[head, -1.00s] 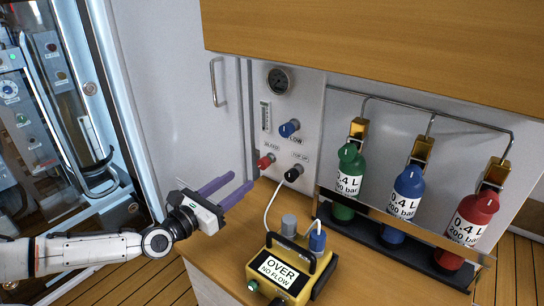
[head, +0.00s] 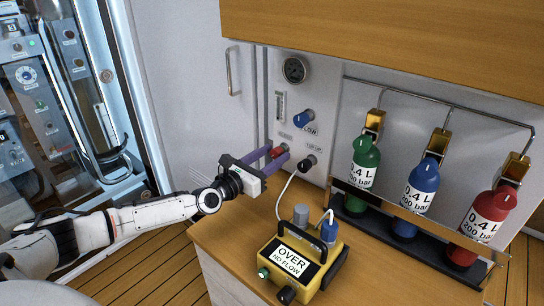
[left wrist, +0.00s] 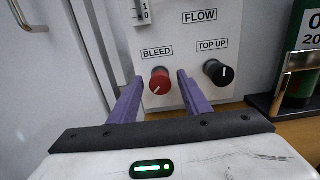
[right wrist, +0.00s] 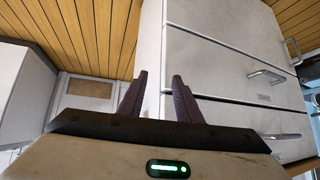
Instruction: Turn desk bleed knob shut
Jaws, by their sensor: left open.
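The red bleed knob (head: 279,151) sits on the white wall panel under a BLEED label. In the left wrist view the knob (left wrist: 160,80) shows between my left fingertips, its white mark pointing down and left. My left gripper (head: 274,158) is open, its purple fingers one on each side of the knob in the picture. I cannot tell whether they touch it. My right gripper (right wrist: 158,78) is open and empty, away from the panel, facing a white drawer cabinet (right wrist: 230,60).
The black TOP UP knob (left wrist: 217,73) is close to the right of my left fingers. A blue FLOW knob (head: 303,116) and gauge (head: 295,69) are above. A white hose runs near a yellow OVER NO FLOW box (head: 329,271) on the desk. Gas bottles (head: 421,185) stand right.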

